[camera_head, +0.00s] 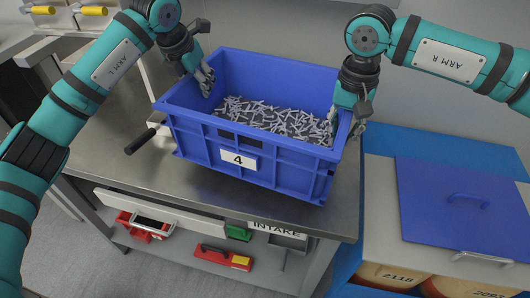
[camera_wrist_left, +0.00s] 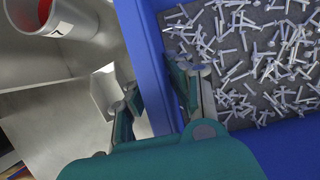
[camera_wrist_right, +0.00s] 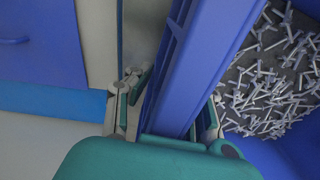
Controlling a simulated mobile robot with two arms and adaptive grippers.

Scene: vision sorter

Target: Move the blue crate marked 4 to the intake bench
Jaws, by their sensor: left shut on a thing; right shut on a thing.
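The blue crate (camera_head: 291,171) carries a white label with a 4 and holds many small grey screw-like parts. It is over the steel top of the intake bench (camera_head: 120,162), whose front bears an INTAKE label; I cannot tell if it rests fully on it. My left gripper (camera_head: 205,80) is shut on the crate's left wall, and the wall also shows in the left wrist view (camera_wrist_left: 150,70). My right gripper (camera_head: 345,125) is shut on the right wall, which shows between its fingers in the right wrist view (camera_wrist_right: 185,85).
A black-handled thing (camera_head: 140,141) lies left of the crate. At right stands a blue-lidded bin (camera_head: 455,200). A white container (camera_wrist_left: 50,25) stands beyond the left wall.

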